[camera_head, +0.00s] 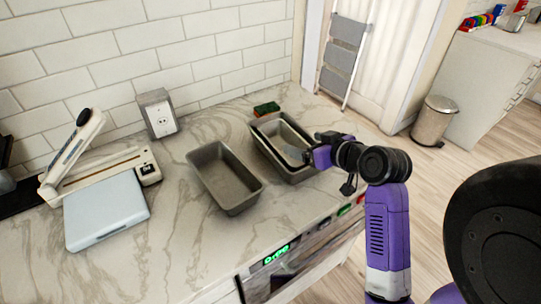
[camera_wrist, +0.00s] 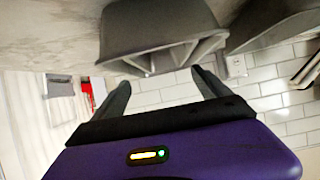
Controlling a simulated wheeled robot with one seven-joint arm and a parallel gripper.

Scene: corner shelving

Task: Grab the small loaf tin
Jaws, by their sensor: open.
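Two grey loaf tins stand on the marble counter in the head view. The left loaf tin (camera_head: 225,178) is upright and empty. The right loaf tin (camera_head: 262,144) has a darker rim with a lighter, tin-like shape inside it; I cannot tell whether this is a second tin nested in it. My gripper (camera_head: 300,155) is at the right tin's right side, its fingers partly over the rim. In the wrist view, my gripper (camera_wrist: 162,88) is open, with a grey tin (camera_wrist: 155,28) just ahead of its spread fingertips and nothing between them. Contact is unclear.
A dark green and red sponge-like item (camera_head: 266,109) lies behind the right tin.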

